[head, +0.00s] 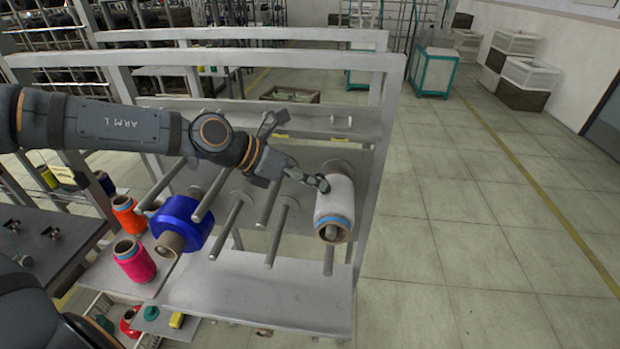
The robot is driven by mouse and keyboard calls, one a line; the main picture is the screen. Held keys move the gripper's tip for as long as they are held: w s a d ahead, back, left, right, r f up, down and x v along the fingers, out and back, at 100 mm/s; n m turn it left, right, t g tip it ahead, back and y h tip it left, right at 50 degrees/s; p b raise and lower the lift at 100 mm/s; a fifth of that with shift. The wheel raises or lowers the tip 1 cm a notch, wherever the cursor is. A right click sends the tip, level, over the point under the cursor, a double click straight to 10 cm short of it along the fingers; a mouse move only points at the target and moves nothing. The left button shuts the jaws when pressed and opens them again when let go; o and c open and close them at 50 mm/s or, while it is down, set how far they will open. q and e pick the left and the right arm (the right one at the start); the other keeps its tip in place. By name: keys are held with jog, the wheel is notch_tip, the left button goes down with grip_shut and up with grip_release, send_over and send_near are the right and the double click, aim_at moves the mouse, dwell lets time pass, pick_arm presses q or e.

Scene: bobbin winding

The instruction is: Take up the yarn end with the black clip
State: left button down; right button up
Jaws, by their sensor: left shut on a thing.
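A white yarn bobbin (335,202) with a brown core and a blue band sits on a peg at the right end of the grey rack. My left gripper (318,183) reaches in from the left and is at the bobbin's upper left side. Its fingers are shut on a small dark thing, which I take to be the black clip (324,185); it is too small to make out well. The yarn end itself cannot be made out. Whether the fingers touch the bobbin I cannot tell. My right gripper is not in view.
A blue spool (184,224) sits on a left peg. Several bare pegs (230,226) stick out between it and the white bobbin. A pink bobbin (133,260) and an orange one (128,214) stand at the left. The rack's lower shelf (265,295) is mostly bare. The floor at right is clear.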

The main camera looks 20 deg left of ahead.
pick_arm(q)
jog(key=shift+d+f, duration=0.1)
jog(key=shift+f, duration=0.05)
notch_tip(320, 180, up, 5)
jog(key=a+b, duration=0.1)
jog(key=a, duration=0.1)
jog(key=shift+s+a+r, duration=0.2)
jog(key=shift+s+a, duration=0.2)
jog(key=shift+s, duration=0.05)
dwell(0.4)
